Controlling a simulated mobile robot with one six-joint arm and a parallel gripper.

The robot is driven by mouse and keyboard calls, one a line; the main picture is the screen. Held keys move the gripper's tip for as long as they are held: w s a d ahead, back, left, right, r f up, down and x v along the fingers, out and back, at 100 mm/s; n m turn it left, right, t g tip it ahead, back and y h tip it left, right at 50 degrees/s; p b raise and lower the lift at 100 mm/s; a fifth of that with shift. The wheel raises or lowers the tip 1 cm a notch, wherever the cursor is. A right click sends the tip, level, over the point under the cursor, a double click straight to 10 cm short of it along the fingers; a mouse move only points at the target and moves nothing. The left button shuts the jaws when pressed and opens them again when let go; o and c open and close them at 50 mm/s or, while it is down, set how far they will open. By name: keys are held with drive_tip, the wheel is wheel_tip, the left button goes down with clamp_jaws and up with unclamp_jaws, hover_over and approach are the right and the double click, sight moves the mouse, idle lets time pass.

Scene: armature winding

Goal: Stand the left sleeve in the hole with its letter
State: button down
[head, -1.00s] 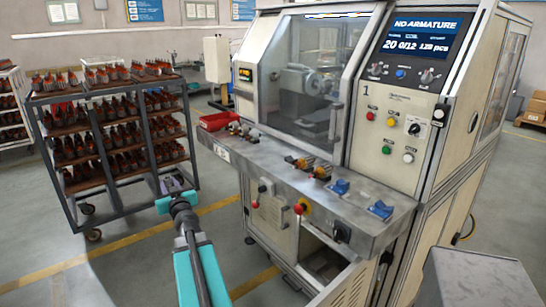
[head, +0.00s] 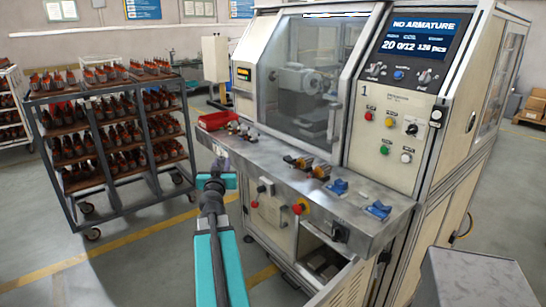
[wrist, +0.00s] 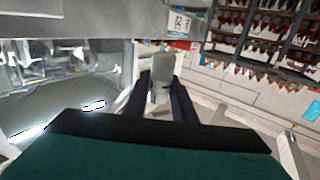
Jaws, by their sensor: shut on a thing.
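My gripper (head: 217,178) is in front of the left end of the machine's metal ledge (head: 270,158) in the head view. In the wrist view its two dark fingers are shut on a grey, round-topped piece (wrist: 163,72), which looks like a sleeve. No letter is readable on it. Several small metallic pieces (head: 240,131) stand on the ledge's left part; they are too small to tell whether they are sleeves or holes. No lettered hole can be made out in either view.
A red bin (head: 214,121) sits at the ledge's left end. A rack of armatures (head: 110,130) stands at left. Between rack and machine the floor is open.

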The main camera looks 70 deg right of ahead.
drive_tip(key=s+d+r+m+g, duration=0.1)
drive_tip(key=s+m+g, duration=0.1)
drive_tip(key=s, duration=0.4)
drive_tip(key=s+d+r+m+g, duration=0.1)
drive_tip(key=s+d+r+g, duration=0.1)
drive_tip(key=s, duration=0.4)
drive_tip(key=s+d+r+m+g+h+p, duration=0.1)
drive_tip(key=s+d+m+g, duration=0.1)
drive_tip(key=s+g, duration=0.2)
drive_tip(key=shift+s+d+r+m+g, duration=0.1)
drive_tip(key=shift+s+r+m+g, duration=0.05)
drive_tip(key=shift+s, duration=0.45)
drive_tip(key=shift+s+d+r+m+g, duration=0.1)
drive_tip(key=shift+s+r+m+g, duration=0.05)
drive_tip(key=shift+s, duration=0.45)
drive_tip(key=shift+w+d, duration=0.1)
hover_over(267, 158)
drive_tip(key=a, duration=0.1)
drive_tip(key=shift+s+a+f, duration=0.1)
drive_tip(key=shift+s+f, duration=0.15)
drive_tip(key=shift+f, duration=0.5)
drive_tip(key=shift+w+d, duration=0.2)
drive_tip(key=shift+d, duration=0.15)
drive_tip(key=shift+f+b, duration=0.3)
drive_tip(key=shift+f, duration=1.5)
